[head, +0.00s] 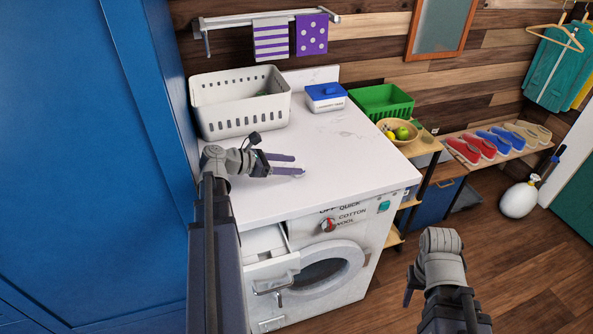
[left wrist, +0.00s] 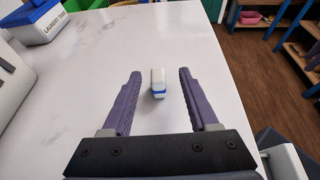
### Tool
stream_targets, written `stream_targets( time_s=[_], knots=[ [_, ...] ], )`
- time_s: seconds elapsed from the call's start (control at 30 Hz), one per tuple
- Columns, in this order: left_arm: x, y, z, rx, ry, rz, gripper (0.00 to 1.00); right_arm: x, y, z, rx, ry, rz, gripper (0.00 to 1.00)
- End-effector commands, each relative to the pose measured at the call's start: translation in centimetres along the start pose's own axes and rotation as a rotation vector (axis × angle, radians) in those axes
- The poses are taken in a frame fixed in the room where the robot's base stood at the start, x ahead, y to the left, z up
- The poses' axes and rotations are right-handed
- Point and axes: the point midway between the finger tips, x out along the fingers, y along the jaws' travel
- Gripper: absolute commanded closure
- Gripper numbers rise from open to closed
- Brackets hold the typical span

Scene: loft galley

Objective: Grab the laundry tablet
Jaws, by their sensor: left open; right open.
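The laundry tablet (left wrist: 158,83) is a small white block with a blue band, on the white worktop in the left wrist view. My left gripper (head: 298,165) is open low over the worktop above the washing machine. In the left wrist view its two purple fingers stand on either side of the tablet, with a gap to each. In the head view the tablet is too small to make out clearly by the fingers. My right gripper (head: 410,289) is at the lower right, away from the worktop, mostly hidden behind its own wrist.
A white basket (head: 240,120) and a blue-lidded laundry tablet box (head: 325,104) stand at the back of the worktop (head: 345,150). The washing machine (head: 370,225) is below. A tall blue cabinet (head: 90,150) closes off the left. A green crate (head: 382,100) and fruit bowl (head: 411,139) are right.

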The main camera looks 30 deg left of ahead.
Motion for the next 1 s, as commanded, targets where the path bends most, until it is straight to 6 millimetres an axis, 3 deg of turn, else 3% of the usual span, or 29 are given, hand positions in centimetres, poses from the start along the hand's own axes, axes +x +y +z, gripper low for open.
stream_targets(
  time_s=[0.17,0.37,0.57,1.0],
  knots=[
    [0.5,0.0,-0.1,-0.003,0.0,-0.002,0.4,0.3,0.0,0.0,0.0,0.0,0.0,0.5],
    [2.6,0.0,-0.2,-0.001,0.001,-0.002,0.4,1.1,-0.1,-0.1,0.0,0.0,0.0,0.5],
    [3.0,0.1,-0.2,0.0,0.001,0.0,0.4,1.3,-0.1,-0.1,0.0,0.0,0.0,0.5],
    [7.9,0.4,-0.6,0.0,0.001,-0.001,0.4,3.5,-0.3,-0.2,0.0,0.0,0.0,0.5]
  ],
)
